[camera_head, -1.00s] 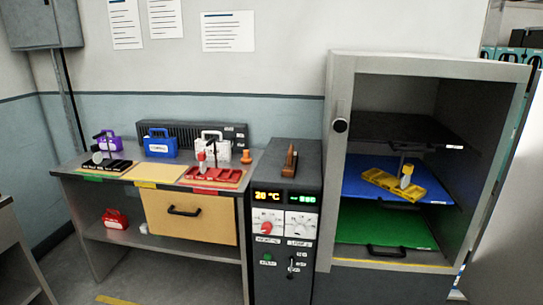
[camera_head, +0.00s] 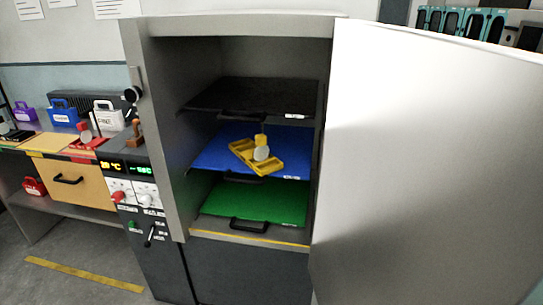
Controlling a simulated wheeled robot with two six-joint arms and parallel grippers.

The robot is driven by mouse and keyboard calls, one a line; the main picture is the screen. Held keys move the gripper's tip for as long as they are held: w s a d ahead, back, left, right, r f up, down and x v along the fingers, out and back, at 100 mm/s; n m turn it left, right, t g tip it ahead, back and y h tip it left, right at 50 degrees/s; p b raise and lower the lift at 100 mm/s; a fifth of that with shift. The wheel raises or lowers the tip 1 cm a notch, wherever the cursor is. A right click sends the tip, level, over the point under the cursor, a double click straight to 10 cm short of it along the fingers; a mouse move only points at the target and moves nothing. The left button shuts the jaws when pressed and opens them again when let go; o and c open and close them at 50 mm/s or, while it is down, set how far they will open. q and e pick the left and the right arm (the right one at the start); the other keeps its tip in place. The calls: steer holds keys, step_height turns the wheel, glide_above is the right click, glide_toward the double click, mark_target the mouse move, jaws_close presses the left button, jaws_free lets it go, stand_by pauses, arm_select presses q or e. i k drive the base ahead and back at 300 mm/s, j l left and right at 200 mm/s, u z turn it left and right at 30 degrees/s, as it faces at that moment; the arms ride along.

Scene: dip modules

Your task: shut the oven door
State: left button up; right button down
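The oven (camera_head: 160,140) is a grey cabinet in the middle of the head view. Its front is open. The oven door (camera_head: 425,165) is a large white panel that stands swung open to the right of the opening. Inside are a black shelf (camera_head: 262,95), a blue shelf (camera_head: 215,152) and a green shelf (camera_head: 255,204). A yellow module (camera_head: 263,163) with a yellow-topped knob sits on the blue shelf. Neither of my grippers is in view.
The control panel (camera_head: 142,196) with dials stands left of the oven. A workbench (camera_head: 70,209) with coloured cases and a tan drawer (camera_head: 75,188) is at the far left. A yellow stripe (camera_head: 85,275) marks clear floor at lower left. Teal items (camera_head: 460,22) stand behind the door.

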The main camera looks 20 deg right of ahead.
mark_target(430, 187)
steer(key=k+l, duration=0.1)
steer(key=l, duration=0.8)
steer(key=k+l, duration=0.15)
steer(key=l, duration=0.7)
steer(key=k, duration=0.05)
